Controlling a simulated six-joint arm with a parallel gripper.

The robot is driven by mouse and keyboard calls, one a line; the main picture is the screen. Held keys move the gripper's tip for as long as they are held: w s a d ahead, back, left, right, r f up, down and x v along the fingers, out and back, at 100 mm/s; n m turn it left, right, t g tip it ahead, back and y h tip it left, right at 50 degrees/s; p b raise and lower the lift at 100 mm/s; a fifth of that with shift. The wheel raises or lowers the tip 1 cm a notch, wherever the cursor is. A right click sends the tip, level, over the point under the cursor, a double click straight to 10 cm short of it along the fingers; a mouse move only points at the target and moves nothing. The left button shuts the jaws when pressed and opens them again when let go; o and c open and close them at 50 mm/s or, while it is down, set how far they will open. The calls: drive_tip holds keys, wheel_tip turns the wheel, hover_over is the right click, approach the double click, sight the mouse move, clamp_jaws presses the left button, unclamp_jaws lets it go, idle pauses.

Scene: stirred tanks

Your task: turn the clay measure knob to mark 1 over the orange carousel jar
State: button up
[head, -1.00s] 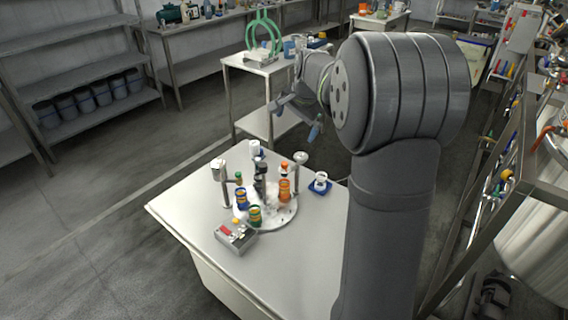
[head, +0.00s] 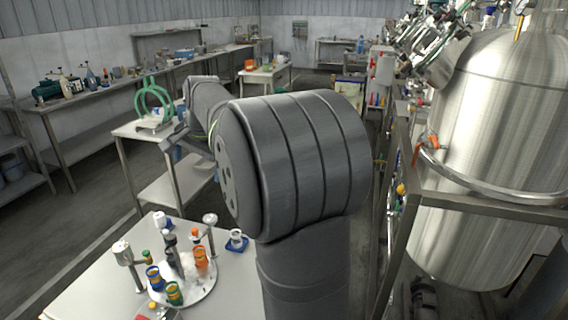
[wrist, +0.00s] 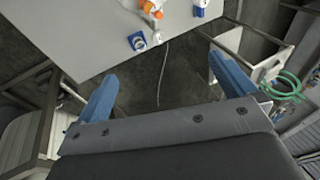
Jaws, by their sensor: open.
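The white round carousel (head: 205,288) stands on the near table and holds an orange jar (head: 200,258), a blue jar (head: 154,278) and a green jar (head: 174,293). Posts with measure heads stand around it: a white one at left (head: 122,250), a white one behind (head: 160,219) and a grey one at right (head: 210,219). A small orange-brown part (head: 195,236) shows above the orange jar; I cannot tell if it is the clay knob, and its mark is unreadable. My gripper (wrist: 165,85) is open and empty, away from the carousel, partly hidden behind my arm in the head view.
A blue holder with a white cup (head: 237,241) stands right of the carousel and shows in the wrist view (wrist: 137,41). A large steel tank (head: 490,150) and pipe frame are at right.

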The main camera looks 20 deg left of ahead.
drive_tip(key=shift+f, duration=0.1)
drive_tip(key=c, duration=1.3)
drive_tip(key=shift+o, duration=0.2)
drive_tip(key=w+d+f+n+t, duration=0.15)
drive_tip(key=w+f+t, duration=0.35)
drive_tip(key=w+f, duration=0.75)
drive_tip(key=n+g+y, duration=0.3)
drive_tip(key=n+y, duration=1)
drive_tip(key=n, duration=0.1)
approach(192, 229)
drive_tip(key=x, duration=1.1)
drive_tip(key=shift+w+a+f, duration=0.1)
drive_tip(key=shift+w+f, duration=0.15)
drive_tip(key=shift+f, duration=0.05)
